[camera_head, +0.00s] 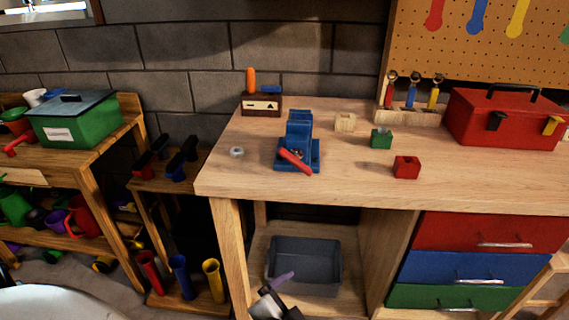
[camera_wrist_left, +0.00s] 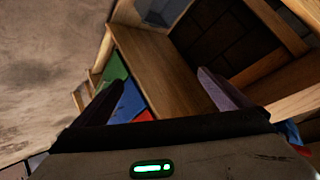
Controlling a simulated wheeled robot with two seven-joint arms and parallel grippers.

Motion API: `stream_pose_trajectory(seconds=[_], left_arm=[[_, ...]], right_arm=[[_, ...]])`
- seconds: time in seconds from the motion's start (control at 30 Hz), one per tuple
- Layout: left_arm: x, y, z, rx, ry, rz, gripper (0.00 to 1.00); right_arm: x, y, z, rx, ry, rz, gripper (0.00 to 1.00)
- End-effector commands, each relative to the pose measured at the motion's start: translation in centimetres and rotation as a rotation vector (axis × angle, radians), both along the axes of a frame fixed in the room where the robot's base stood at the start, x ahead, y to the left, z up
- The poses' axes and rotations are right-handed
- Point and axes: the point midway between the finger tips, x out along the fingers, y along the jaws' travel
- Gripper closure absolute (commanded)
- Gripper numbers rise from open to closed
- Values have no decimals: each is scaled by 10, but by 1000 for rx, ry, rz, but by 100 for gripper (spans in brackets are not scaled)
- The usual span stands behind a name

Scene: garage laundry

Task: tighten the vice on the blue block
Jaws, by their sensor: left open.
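The blue vice (camera_head: 312,153) stands on the workbench near its left end. Its red handle (camera_head: 296,161) slants across the front, low and toward the right. A blue upright part rises at the top of the vice; I cannot tell whether the blue block is a separate piece between the jaws. My left gripper (camera_head: 281,279) is low in front of the bench, below the worktop and well away from the vice. In the left wrist view my left gripper (camera_wrist_left: 160,92) has its two fingers wide apart with nothing between them. My right gripper is not in view.
Beside the vice are a metal ring (camera_head: 237,152), green block (camera_head: 381,138), red block (camera_head: 406,167) and pale wooden block (camera_head: 345,122). A red toolbox (camera_head: 505,118) stands at the right. The worktop's front edge (camera_head: 350,203) lies above my gripper. A grey bin (camera_head: 305,262) sits below.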

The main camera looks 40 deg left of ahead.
Motion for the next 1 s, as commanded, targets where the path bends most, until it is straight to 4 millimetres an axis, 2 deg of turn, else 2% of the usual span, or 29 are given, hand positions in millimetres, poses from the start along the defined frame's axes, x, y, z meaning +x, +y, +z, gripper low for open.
stream_pose_trajectory(seconds=[0.03,0.1,0.2,0.3,0.33,0.4,0.5,1.0], left_arm=[[24,14,39,82,-85,37,3],[44,35,90,183,-195,113,3],[58,58,156,281,-347,223,3],[60,73,203,330,-457,309,3],[59,75,212,341,-480,326,3],[60,81,227,354,-517,354,3],[66,87,233,363,-532,368,3],[136,130,232,363,-528,364,3]], right_arm=[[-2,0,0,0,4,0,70],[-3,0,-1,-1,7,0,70],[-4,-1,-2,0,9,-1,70],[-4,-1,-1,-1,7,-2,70],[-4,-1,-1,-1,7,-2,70],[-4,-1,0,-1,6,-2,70],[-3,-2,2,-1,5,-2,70],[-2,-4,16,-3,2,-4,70]])
